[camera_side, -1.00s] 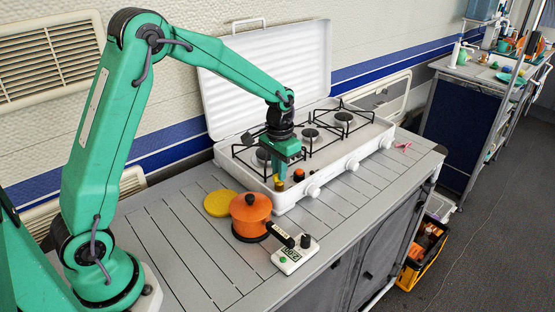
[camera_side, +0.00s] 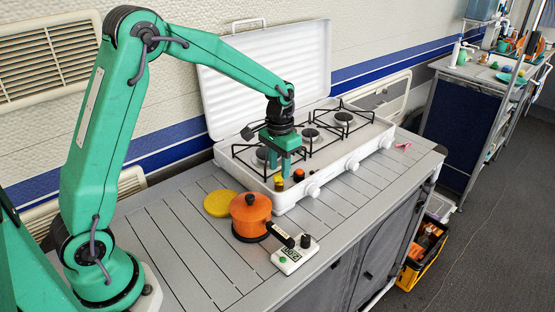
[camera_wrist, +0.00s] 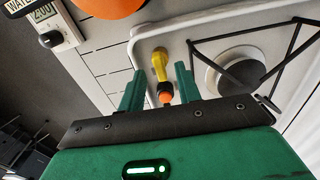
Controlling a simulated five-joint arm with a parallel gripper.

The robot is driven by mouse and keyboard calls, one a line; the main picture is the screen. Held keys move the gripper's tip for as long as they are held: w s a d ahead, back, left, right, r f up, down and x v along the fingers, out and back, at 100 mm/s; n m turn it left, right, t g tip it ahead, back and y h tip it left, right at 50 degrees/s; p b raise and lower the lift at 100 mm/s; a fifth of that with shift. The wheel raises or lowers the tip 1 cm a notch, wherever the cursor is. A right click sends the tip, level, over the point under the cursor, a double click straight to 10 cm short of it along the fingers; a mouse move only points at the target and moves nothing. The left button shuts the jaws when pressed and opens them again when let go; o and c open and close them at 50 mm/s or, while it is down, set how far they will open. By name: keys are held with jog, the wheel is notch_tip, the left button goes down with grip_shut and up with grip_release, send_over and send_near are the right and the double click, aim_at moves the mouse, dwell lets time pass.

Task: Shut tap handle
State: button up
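In the wrist view the tap handle (camera_wrist: 161,67) is a short yellow lever with a dark brass end and an orange tip, at the front edge of the white stove. In the side view its yellow and brass part (camera_side: 279,184) shows just below my fingertips. My gripper (camera_side: 280,177) is above the stove's front left corner, pointing down. In the wrist view my gripper (camera_wrist: 158,78) is open, with one green finger on each side of the handle. The orange tip lies between the fingers, with visible gaps at the sides. I cannot tell whether either finger touches it.
An orange pot (camera_side: 250,212) and a timer (camera_side: 295,255) stand on the slatted counter left and in front of the stove (camera_side: 283,205). A yellow disc (camera_side: 220,203) lies behind the pot. Black pan supports (camera_side: 325,131) rise beside my gripper. The lid (camera_side: 270,75) stands open behind.

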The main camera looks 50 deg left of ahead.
aim_at(277, 174)
notch_tip(277, 174, up, 6)
jog(key=shift+r, duration=0.25)
dwell(0.5)
jog(key=s+d+r+t, duration=0.2)
jog(key=s+r+t, duration=0.1)
jog(key=s+r, duration=0.75)
jog(key=s+f+t, duration=0.2)
jog(key=s, duration=1.1)
jog(key=shift+s+d+f+t, duration=0.25)
jog(key=shift+s+d+t, duration=0.05)
